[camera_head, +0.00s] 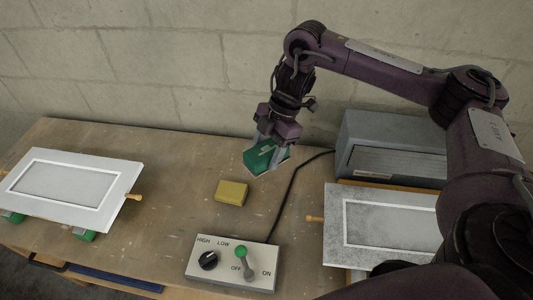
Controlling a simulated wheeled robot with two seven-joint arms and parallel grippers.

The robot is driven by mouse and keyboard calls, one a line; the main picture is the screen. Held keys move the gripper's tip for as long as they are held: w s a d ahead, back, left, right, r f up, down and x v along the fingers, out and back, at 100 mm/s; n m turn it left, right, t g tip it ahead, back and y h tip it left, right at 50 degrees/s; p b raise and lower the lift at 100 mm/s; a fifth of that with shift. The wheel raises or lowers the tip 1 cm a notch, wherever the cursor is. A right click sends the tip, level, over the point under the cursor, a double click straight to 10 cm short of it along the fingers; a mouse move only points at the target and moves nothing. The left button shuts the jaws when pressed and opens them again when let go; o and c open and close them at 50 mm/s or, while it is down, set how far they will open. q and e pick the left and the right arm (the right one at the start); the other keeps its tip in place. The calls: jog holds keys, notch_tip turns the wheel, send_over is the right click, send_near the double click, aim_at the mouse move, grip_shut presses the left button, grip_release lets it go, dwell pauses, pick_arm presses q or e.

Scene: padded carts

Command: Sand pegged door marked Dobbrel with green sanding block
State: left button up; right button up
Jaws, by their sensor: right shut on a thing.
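My right gripper (267,160) is shut on a green sanding block (262,155) and holds it above the table, tilted. A white framed door (120,182) lies on the left of the table, with a wooden peg at its right end and green supports beneath it. A second framed door (333,233), with a mottled grey surface, lies on the right with a wooden peg at its left end. My right arm hides part of it. I cannot read the name Dobbrel on either door. My left gripper is not in view.
A yellow block (231,192) lies mid-table. In front is a control box (215,270) with a HIGH/LOW knob and a green-tipped OFF/ON lever. A black cable (287,205) runs to a grey vented machine (392,130) at the back right. A block wall stands behind.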

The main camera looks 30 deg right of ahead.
jog(key=o, duration=0.6)
jog(key=c, duration=0.3)
